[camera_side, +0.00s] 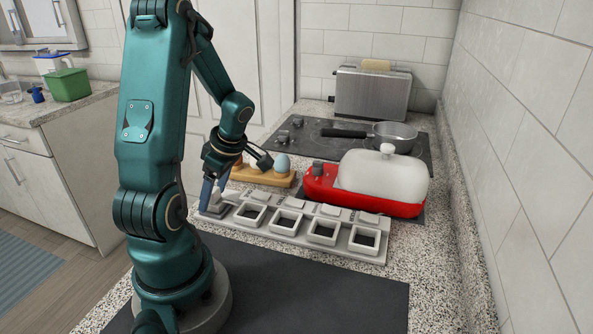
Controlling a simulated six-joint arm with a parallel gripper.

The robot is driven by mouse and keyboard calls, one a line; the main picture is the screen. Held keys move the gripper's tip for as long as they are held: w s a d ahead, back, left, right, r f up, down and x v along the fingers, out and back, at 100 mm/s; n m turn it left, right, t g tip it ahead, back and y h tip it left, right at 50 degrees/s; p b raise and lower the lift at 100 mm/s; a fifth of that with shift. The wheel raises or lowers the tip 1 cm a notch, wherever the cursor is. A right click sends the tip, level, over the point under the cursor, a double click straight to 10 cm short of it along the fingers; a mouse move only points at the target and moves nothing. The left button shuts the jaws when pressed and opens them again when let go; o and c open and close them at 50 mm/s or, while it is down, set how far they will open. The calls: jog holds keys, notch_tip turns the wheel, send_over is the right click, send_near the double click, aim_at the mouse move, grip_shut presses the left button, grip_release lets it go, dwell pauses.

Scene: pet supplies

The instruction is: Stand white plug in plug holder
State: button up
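I cannot make out for certain which thing is the white plug or which is the plug holder. A long pale rack (287,224) with several square, dark-bottomed openings lies on the counter. Small flat white pieces (330,210) sit along its back edge. Part of the rack's left end is hidden by my arm.
Behind the rack is a wooden stand (250,174) with a pale blue egg-shaped thing (283,162). A red dish (370,202) with a white lid (383,175) is to the right. A pan (394,137) and toaster (372,93) stand farther back. The dark mat (310,285) in front is clear.

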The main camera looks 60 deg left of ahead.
jog(key=shift+r, duration=0.15)
jog(key=v, duration=1.1)
jog(key=w+d+r+m+t+h, duration=0.1)
jog(key=d+m+t, duration=0.3)
jog(key=d+m, duration=0.7)
jog(key=w+d+r+m+t+h, duration=0.1)
jog(key=d+m+t, duration=0.3)
jog(key=d+m, duration=0.7)
jog(key=shift+w+r+m+t+h, duration=0.25)
jog(key=shift+m+t+h, duration=0.25)
jog(key=shift+m, duration=2)
